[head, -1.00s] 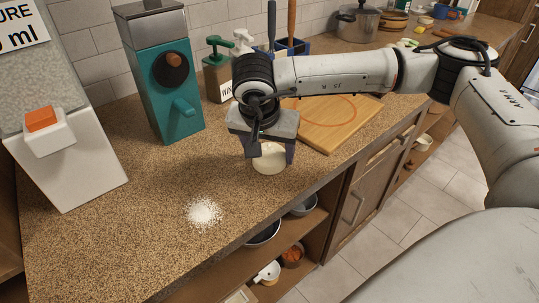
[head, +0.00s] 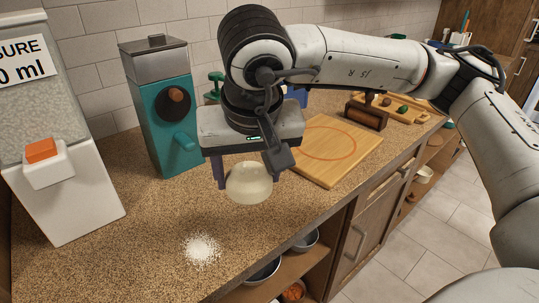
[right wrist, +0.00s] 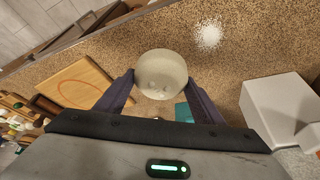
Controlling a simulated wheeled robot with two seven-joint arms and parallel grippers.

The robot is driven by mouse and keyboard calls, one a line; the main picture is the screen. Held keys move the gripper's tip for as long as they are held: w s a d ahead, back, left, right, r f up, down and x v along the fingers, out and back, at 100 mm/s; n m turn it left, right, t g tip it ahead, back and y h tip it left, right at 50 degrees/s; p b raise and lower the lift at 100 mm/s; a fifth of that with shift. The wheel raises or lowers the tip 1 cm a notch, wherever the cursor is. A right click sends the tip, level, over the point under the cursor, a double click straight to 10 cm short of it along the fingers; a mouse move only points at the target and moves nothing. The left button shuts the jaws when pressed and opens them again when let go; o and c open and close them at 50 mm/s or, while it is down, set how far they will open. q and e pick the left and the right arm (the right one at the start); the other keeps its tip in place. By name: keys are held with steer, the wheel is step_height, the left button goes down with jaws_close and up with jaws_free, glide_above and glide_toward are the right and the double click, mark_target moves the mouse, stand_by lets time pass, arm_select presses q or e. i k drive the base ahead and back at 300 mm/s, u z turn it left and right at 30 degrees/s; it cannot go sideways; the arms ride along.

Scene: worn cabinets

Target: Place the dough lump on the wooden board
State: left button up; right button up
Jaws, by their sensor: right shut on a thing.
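The dough lump (head: 249,183) is pale and round. My right gripper (head: 247,172) is shut on it and holds it above the counter, left of the board. In the right wrist view the dough lump (right wrist: 161,74) sits between the two fingertips of my right gripper (right wrist: 160,82). The wooden board (head: 340,150), with a reddish ring on it, lies flat on the counter, its top bare. The wooden board also shows at the left in the right wrist view (right wrist: 99,80). My left gripper is not in view.
A patch of white flour (head: 202,250) lies on the speckled counter (head: 120,230). A teal machine (head: 163,110) and a white dispenser (head: 65,190) stand at the left. Green bottle tops show behind my gripper. Open shelves with bowls (head: 305,241) are below the counter edge.

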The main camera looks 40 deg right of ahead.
mark_target(325, 141)
steer(key=k, duration=1.1)
steer(key=z, duration=1.3)
steer(key=i, duration=0.95)
steer(key=u, duration=0.55)
steer(key=i, duration=0.7)
steer(key=u, duration=0.75)
